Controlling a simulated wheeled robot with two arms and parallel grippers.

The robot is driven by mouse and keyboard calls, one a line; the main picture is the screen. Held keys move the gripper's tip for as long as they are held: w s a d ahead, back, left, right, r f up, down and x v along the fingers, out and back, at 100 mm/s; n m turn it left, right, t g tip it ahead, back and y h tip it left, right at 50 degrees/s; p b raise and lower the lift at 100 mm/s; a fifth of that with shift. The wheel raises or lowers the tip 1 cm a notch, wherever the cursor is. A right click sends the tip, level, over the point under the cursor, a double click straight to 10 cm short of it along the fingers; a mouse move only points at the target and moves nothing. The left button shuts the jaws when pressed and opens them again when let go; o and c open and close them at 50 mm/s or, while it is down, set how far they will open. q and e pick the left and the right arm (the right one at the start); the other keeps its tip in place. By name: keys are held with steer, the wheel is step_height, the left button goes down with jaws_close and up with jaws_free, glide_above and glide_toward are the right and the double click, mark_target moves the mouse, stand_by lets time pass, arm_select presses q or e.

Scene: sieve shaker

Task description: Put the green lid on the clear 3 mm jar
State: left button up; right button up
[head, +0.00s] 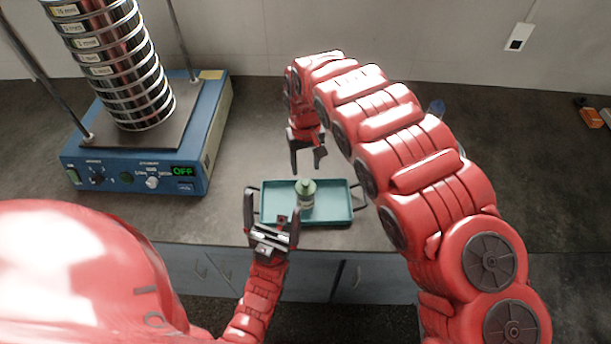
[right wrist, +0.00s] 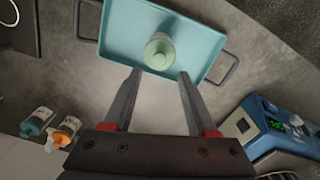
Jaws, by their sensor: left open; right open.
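A small jar (head: 307,204) stands upright in the teal tray (head: 335,216), with a green lid (head: 306,186) on its top. In the right wrist view the lid (right wrist: 159,49) is seen from above and covers most of the jar. I cannot tell how tightly it sits or read the jar's label. My right gripper (head: 307,170) is open and empty, just behind the jar; its fingertips also show in the right wrist view (right wrist: 160,74), apart from the jar. My left gripper (head: 272,208) is open and empty at the tray's front left.
A blue sieve shaker (head: 217,125) with a tall sieve stack (head: 125,75) stands at the left, its display reading OFF. Two other jars, one teal-capped (right wrist: 37,122) and one orange-capped (right wrist: 63,132), stand apart from the tray. The counter right of my right arm is mostly clear.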

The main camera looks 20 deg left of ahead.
step_height(320, 180, up, 6)
steer(key=shift+f+p, duration=0.15)
steer(key=shift+p, duration=0.4)
